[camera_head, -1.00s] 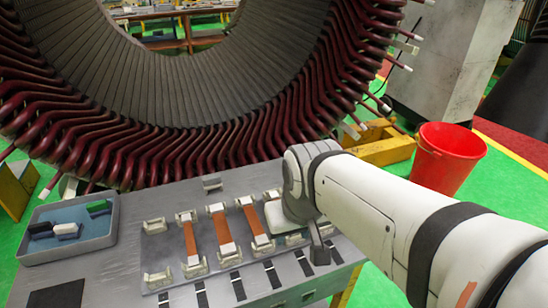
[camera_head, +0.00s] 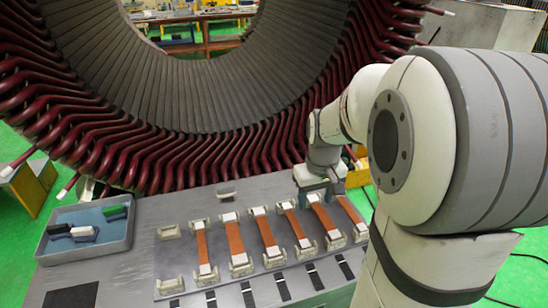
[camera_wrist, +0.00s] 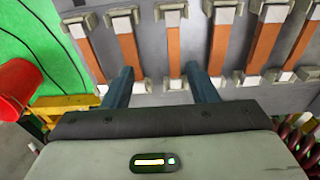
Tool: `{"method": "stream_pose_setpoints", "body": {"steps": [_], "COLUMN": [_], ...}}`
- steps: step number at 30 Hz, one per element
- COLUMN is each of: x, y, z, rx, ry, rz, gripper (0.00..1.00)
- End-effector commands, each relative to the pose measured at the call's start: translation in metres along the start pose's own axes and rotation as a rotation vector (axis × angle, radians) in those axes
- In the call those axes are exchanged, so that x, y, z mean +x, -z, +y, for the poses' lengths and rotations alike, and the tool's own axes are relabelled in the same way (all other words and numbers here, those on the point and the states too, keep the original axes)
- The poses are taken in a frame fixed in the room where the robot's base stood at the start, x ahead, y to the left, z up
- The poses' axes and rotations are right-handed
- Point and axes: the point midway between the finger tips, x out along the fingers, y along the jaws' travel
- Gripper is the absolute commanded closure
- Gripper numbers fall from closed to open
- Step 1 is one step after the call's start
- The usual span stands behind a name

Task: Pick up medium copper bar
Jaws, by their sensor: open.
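Several copper bars lie side by side in white end clips on a grey plate (camera_head: 180,262). They include a left bar (camera_head: 202,245), a middle bar (camera_head: 267,232) and a right bar (camera_head: 325,213). I cannot tell for certain which is the medium one. My gripper (camera_head: 325,187) is at the far ends of the right-hand bars, apparently above them. In the wrist view its two blue-grey fingers (camera_wrist: 162,72) are spread with nothing held. One copper bar (camera_wrist: 173,54) appears between their tips, with other bars on both sides. My arm covers the plate's right edge.
A large stator (camera_head: 180,100) with dark red coils stands behind the table, close to my gripper. A blue-grey tray (camera_head: 125,243) with small black, white and green pieces sits at the left. A red bucket (camera_wrist: 18,90) and yellow frame (camera_wrist: 68,104) show in the wrist view.

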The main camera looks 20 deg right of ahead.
Motion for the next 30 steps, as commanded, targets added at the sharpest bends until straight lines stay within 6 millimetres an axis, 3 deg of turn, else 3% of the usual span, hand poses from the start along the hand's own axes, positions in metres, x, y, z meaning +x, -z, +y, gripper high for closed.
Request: {"method": "stream_pose_setpoints", "body": {"steps": [4,11,23,30], "x": [0.031,0.064,0.103,0.137], "y": [0.031,0.051,0.049,0.046], "z": [0.034,0.064,0.067,0.066], "rx": [-0.003,-0.012,-0.013,-0.012], "ry": [0.009,0.021,0.024,0.024], "rz": [-0.056,-0.096,-0.104,-0.104], "gripper": [0.47,0.47,0.47,0.47]}}
